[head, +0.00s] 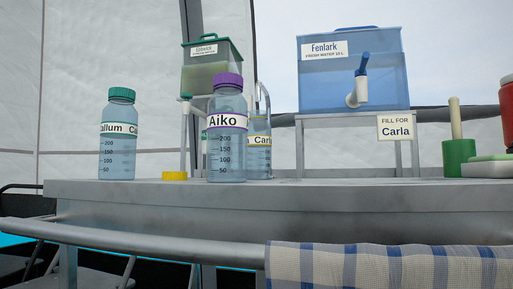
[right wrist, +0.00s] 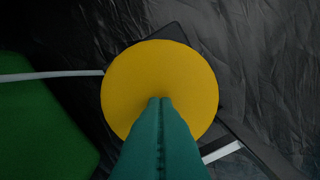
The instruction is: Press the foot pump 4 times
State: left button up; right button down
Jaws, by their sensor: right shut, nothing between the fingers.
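The foot pump shows in the right wrist view as a round yellow pad (right wrist: 130,80) above a dark base, part of which sticks out at the top. My right gripper (right wrist: 160,99) is shut and empty, with its teal fingertips over the middle of the pad. I cannot tell whether the tips touch the pad or how far it is pressed down. The fingers hide the lower middle of the pad. Neither the pump nor either gripper shows in the head view.
A pale hose (right wrist: 50,76) runs left from the pad, past a green surface (right wrist: 40,125). Dark fabric surrounds the pump. In the head view, a grey counter (head: 120,195) holds labelled bottles, a blue Fenlark tank (head: 325,85) and a green tank (head: 205,78). A checked towel (head: 390,268) hangs on the front rail.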

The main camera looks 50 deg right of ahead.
jog(key=shift+f+b, duration=0.8)
jog(key=shift+f, duration=1.5)
jog(key=shift+r, duration=0.1)
jog(key=shift+r+p, duration=2.8)
jog(key=shift+p, duration=0.35)
jog(key=shift+f, duration=0.2)
